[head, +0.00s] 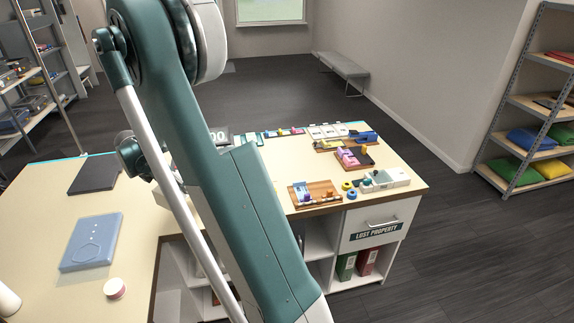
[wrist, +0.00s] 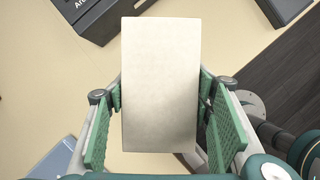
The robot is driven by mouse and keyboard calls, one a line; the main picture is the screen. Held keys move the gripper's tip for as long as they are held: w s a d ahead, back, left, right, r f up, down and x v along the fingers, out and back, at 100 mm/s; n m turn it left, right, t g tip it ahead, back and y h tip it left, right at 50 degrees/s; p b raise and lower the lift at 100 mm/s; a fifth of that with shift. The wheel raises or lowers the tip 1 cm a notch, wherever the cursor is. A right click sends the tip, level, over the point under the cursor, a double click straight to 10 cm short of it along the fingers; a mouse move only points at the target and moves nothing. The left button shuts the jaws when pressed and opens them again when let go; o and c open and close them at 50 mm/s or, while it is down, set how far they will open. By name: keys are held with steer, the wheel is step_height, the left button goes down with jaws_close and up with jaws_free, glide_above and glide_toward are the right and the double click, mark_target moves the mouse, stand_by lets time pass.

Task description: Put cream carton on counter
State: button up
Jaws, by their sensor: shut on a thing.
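The cream carton (wrist: 160,85) fills the middle of the wrist view, a plain pale box seen from above. My gripper (wrist: 162,110) has its green finger pads on the carton's left and right sides and is shut on it. The carton is over the cream-topped counter (wrist: 45,90); I cannot tell whether its underside touches. In the head view the counter (head: 130,225) runs from the left to the centre, and my arm hides most of the gripper and carton.
Small trays and colourful pieces (head: 352,157) crowd the right part. A dark box (wrist: 100,15) is near the carton. Bare counter lies between the left items.

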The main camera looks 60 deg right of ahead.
steer(key=shift+m, duration=0.4)
steer(key=d, duration=0.2)
steer(key=s+d, duration=0.1)
steer(key=d, duration=0.2)
steer(key=s+d, duration=0.1)
steer(key=d, duration=0.1)
steer(key=shift+s+d, duration=0.1)
steer(key=shift+d, duration=0.15)
steer(key=shift+f, duration=0.15)
steer(key=shift+f, duration=3)
steer(key=shift+f, duration=0.1)
steer(key=shift+f, duration=1.75)
steer(key=shift+f, duration=0.2)
steer(key=o, duration=1)
steer(key=shift+r+p, duration=0.25)
steer(key=shift+p, duration=0.05)
